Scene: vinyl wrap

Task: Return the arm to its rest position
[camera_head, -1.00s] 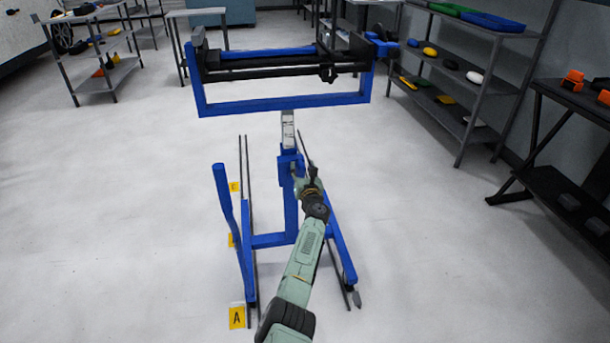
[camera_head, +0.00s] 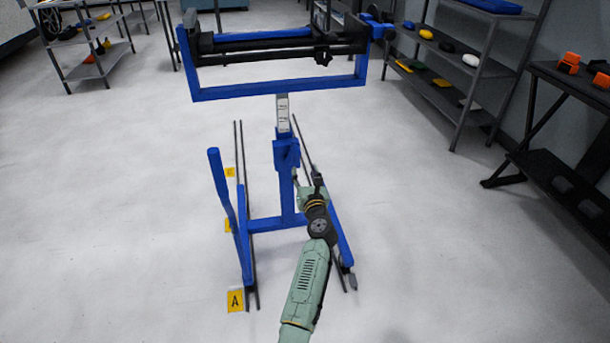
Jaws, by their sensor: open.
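My arm (camera_head: 306,280), pale green with dark joints, reaches up from the bottom edge of the head view. My gripper (camera_head: 317,178) is a small dark shape at its far end, in front of the right side of the blue stand's base. It looks empty; its fingers are small and partly hidden by the wrist. The blue stand (camera_head: 285,155) has a central post and a wide frame on top holding dark rollers. I cannot tell whether the gripper touches the stand.
Yellow floor markers, one lettered A (camera_head: 235,300), lie along the stand's left side. A dark shelf (camera_head: 570,150) with orange items stands at the right. A grey rack (camera_head: 460,75) is behind it. Open floor (camera_head: 110,220) lies to the left.

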